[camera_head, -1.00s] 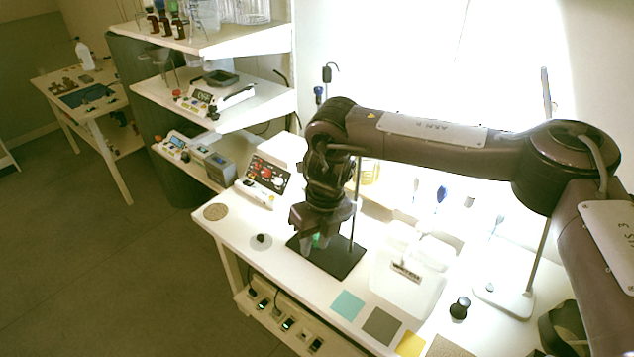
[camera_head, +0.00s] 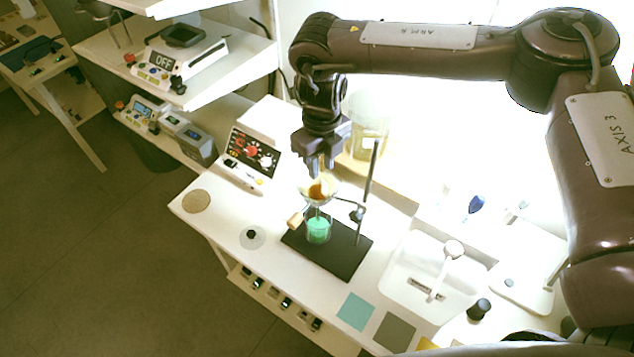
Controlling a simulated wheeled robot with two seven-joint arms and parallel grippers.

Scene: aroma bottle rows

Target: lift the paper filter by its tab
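The paper filter (camera_head: 320,188) is a pale cone with orange-brown contents. It sits at the glass funnel, above a small beaker (camera_head: 318,232) with green liquid. The beaker stands on the black base (camera_head: 345,254) of a stand with an upright rod (camera_head: 369,186). My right gripper (camera_head: 321,168) points down right above the filter, its fingertips at or very near the filter's upper edge. The tab is too small to make out, and I cannot tell whether the fingers are closed on it. My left gripper is not in view.
A control box (camera_head: 250,152) with red dials stands behind left. A round cork mat (camera_head: 196,201) lies at the table's left end. A white sink (camera_head: 432,270) with a tap is to the right. Coloured squares, one teal (camera_head: 356,311), lie in front.

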